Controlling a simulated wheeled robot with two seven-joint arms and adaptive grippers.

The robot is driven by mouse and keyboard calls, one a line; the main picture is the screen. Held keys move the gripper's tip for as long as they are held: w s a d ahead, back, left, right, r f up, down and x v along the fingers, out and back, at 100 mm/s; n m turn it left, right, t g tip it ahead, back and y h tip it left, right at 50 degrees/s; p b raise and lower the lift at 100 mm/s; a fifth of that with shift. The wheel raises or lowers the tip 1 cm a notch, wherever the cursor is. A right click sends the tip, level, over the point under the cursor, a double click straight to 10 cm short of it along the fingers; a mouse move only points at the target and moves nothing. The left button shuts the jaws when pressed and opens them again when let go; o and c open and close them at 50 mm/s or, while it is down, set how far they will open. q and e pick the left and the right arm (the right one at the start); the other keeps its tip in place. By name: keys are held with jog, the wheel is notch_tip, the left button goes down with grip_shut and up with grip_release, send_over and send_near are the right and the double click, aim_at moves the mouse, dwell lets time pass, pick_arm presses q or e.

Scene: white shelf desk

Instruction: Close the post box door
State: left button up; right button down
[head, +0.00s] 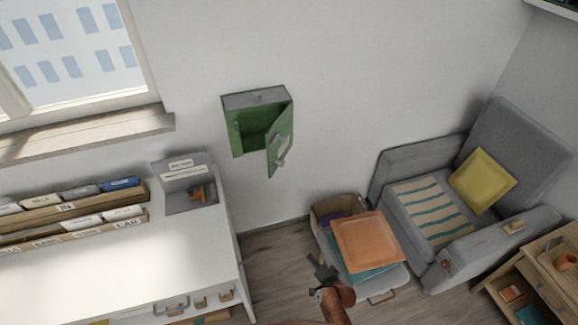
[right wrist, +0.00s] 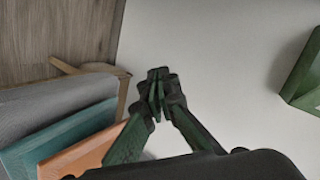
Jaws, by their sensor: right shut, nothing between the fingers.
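The green post box (head: 247,122) is mounted on the wall in the middle of the head view. Its door (head: 280,144) is hinged on the right side and stands open, swung out from the box, so the dark inside shows. A green part of the post box (right wrist: 305,75) also shows at the right edge of the right wrist view. My right gripper (head: 318,268) is below and to the right of the box, apart from it, near the crate. In the right wrist view its fingers (right wrist: 157,80) are shut and empty. My left gripper is not in view.
A white desk (head: 190,250) with file holders stands at the left, below the window. A grey armchair (head: 450,210) is at the right. The wall below the box is clear.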

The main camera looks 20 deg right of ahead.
jog(key=w+r+m+t+p, duration=0.1)
jog(key=w+r+m+t, duration=0.35)
jog(key=r, duration=1.25)
jog(key=w+r+m+t+p, duration=0.2)
jog(key=w+r, duration=0.5)
jog(key=r, duration=0.9)
pick_arm(q)
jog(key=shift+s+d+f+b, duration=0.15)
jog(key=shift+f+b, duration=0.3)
jog(key=shift+b, duration=1.9)
pick_arm(e)
jog(key=w+a, duration=0.4)
jog(key=w, duration=0.8)
jog(key=shift+r, duration=0.45)
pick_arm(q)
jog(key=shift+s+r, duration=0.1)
pick_arm(e)
jog(key=shift+w, duration=0.15)
